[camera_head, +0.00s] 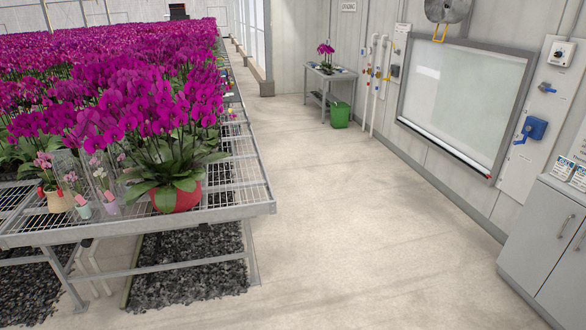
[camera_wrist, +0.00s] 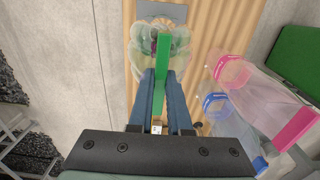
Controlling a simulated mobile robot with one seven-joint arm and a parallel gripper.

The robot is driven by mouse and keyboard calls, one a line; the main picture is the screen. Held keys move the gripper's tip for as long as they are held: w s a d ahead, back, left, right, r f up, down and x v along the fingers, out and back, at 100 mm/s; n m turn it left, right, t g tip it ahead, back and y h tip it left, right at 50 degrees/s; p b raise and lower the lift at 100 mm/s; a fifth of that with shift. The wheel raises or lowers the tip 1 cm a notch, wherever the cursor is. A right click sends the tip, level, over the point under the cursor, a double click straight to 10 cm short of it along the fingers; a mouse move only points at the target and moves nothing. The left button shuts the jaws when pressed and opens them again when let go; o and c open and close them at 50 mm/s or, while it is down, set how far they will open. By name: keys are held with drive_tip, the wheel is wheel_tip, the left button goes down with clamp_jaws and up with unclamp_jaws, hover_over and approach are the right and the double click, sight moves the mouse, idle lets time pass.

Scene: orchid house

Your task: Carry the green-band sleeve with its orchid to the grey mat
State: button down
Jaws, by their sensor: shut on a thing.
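My gripper (camera_wrist: 160,76) shows only in the wrist view. Its two blue fingers are shut on the green band (camera_wrist: 163,58) of a clear sleeve (camera_wrist: 142,52). The sleeve is over a tan, ribbed surface. A grey patch that looks like the grey mat (camera_wrist: 162,11) lies at the top of the wrist view, beyond the sleeve. Whether the sleeve touches the surface below is hidden.
In the wrist view, clear sleeves with pink (camera_wrist: 298,128) and blue (camera_wrist: 215,101) bands lie close on the right, near a green object (camera_wrist: 299,58). The head view shows a mesh bench (camera_head: 230,205) of orchids, a small table (camera_head: 331,74), a green bin (camera_head: 340,115) and clear floor.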

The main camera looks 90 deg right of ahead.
drive_tip(key=shift+f, duration=0.15)
drive_tip(key=shift+c, duration=1.1)
unclamp_jaws()
wheel_tip(320, 180, up, 5)
drive_tip(key=p, duration=0.4)
drive_tip(key=shift+p, duration=0.3)
drive_tip(key=shift+r, duration=1)
